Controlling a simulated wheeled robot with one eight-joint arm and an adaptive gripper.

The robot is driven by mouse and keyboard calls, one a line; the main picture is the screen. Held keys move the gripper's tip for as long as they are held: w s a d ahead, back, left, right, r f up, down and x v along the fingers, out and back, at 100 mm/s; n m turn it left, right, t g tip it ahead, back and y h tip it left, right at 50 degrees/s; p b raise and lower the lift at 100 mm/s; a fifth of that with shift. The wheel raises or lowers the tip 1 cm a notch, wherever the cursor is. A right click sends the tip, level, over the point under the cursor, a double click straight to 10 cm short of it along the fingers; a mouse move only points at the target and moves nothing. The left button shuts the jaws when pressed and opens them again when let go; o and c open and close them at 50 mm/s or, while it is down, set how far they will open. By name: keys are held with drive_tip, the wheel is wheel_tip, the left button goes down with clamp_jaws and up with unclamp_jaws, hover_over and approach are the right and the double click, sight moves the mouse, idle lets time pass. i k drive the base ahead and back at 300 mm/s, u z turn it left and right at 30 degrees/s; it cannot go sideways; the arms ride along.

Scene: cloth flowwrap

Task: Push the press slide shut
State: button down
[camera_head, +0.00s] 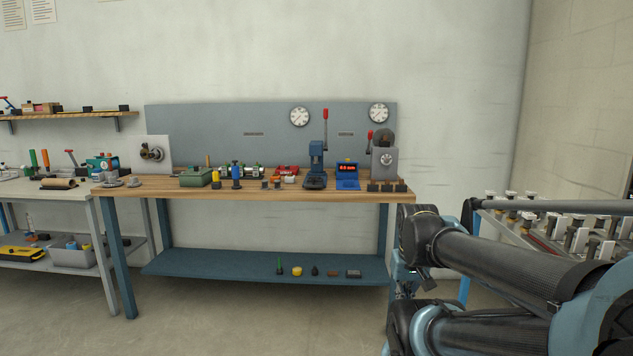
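A blue bench press (316,168) with a tall red-tipped lever stands on the wooden workbench (250,193), right of its middle. Its lever is upright. A dark base sits at its foot; I cannot tell how any slide on it stands at this size. My arm (490,262) is folded at the lower right, in front of the bench's right end and apart from the press. Its gripper does not show in the head view.
A blue unit with a red display (347,172) and a grey machine (385,160) stand right of the press. Several small items crowd the bench to its left. A rack of parts (590,232) is at the far right. Floor (230,320) in front is clear.

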sight(314, 179)
drive_tip(key=i, duration=0.9)
drive_tip(key=u, duration=0.05)
